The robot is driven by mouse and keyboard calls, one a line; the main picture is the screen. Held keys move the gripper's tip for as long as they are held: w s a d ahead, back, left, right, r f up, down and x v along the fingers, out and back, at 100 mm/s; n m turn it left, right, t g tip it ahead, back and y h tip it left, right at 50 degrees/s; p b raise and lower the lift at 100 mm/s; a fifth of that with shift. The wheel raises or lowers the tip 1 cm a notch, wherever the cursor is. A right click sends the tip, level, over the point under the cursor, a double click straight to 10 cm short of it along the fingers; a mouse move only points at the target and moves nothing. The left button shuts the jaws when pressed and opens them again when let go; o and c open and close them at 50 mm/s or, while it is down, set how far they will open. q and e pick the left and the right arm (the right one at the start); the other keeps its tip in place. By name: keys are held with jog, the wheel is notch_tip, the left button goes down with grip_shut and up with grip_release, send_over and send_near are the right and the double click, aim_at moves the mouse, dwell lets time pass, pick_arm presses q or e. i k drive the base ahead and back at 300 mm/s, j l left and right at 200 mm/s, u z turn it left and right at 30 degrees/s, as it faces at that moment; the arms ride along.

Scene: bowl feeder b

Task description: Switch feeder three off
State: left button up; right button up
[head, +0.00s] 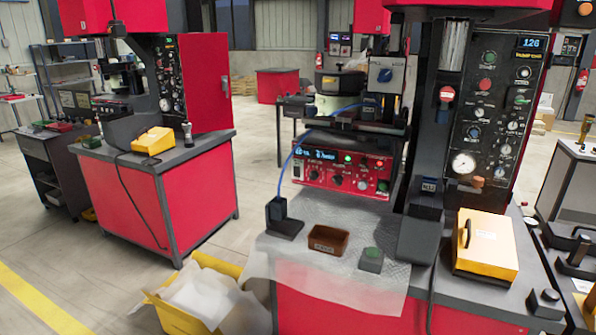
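A bowl feeder (338,82) with a pale round bowl stands at the back of the middle workbench. In front of it is a red control box (343,165) with a lit blue display, several dark knobs and small coloured buttons or lamps, one of them glowing green. A blue cable runs down its left side. I cannot read a feeder number on it, nor tell which control is its switch. Neither of my grippers is in view.
A small brown tray (328,240) and a grey block with a green button (371,259) sit on the bench's clear sheet. A black press column and control panel (496,110) rise at right, with a yellow box (486,245) below. A yellow crate (205,300) stands on the floor at left.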

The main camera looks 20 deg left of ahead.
aim_at(297, 170)
jog(key=i+j, duration=1.15)
jog(key=j+u, duration=0.05)
jog(key=j, duration=0.05)
